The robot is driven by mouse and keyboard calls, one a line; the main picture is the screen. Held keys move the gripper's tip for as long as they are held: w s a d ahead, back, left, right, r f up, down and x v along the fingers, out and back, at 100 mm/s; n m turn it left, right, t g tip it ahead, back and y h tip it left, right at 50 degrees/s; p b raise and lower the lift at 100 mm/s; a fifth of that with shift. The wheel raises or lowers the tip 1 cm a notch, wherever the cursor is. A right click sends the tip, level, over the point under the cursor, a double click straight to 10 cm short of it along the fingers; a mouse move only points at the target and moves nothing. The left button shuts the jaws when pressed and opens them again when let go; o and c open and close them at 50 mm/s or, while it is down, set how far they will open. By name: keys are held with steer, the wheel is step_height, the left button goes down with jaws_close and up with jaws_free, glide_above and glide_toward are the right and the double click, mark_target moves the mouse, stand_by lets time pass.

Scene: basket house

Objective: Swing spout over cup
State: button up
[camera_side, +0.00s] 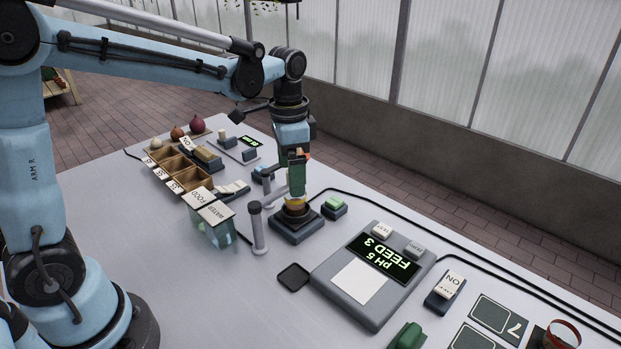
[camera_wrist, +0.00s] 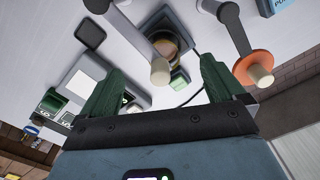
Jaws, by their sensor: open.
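A grey swing-arm spout (camera_wrist: 128,40) runs from a post at the top left of the wrist view to a pale upright peg (camera_wrist: 160,71). Its post (camera_side: 257,228) stands beside the cup base in the side view. The amber-rimmed round cup (camera_side: 296,208) sits on a dark square base (camera_side: 297,230); in the wrist view the cup (camera_wrist: 165,43) shows partly behind the peg. My gripper (camera_side: 297,165) is above the cup area, pointing down. In the wrist view its green fingers are apart (camera_wrist: 160,88), with the peg between and ahead of them, and no contact visible.
A second arm with an orange disc and peg (camera_wrist: 256,70) is right of my fingers. Food and water tanks (camera_side: 211,218), a green button (camera_side: 334,204) and a display console (camera_side: 372,275) stand near the cup. A dark square pad (camera_side: 293,277) lies on the table.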

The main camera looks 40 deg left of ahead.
steer(key=shift+r, duration=0.1)
stand_by(0.4)
steer(key=shift+r, duration=3.4)
steer(key=s+n+t, duration=0.1)
steer(key=s, duration=0.2)
steer(key=s+f+n+t, duration=0.1)
steer(key=s+n+t, duration=0.1)
steer(key=s, duration=0.1)
steer(key=shift+f+t, duration=0.15)
steer(key=shift+t, duration=0.15)
steer(key=s+f+n+t, duration=0.1)
steer(key=s, duration=0.1)
steer(key=s+f+n+t, duration=0.1)
steer(key=s+f, duration=0.1)
steer(key=shift+f+t, duration=0.1)
steer(key=shift+t, duration=0.3)
steer(key=shift+s+f+n+t, duration=0.35)
steer(key=shift+f+n+t, duration=0.05)
steer(key=shift+f+n, duration=0.15)
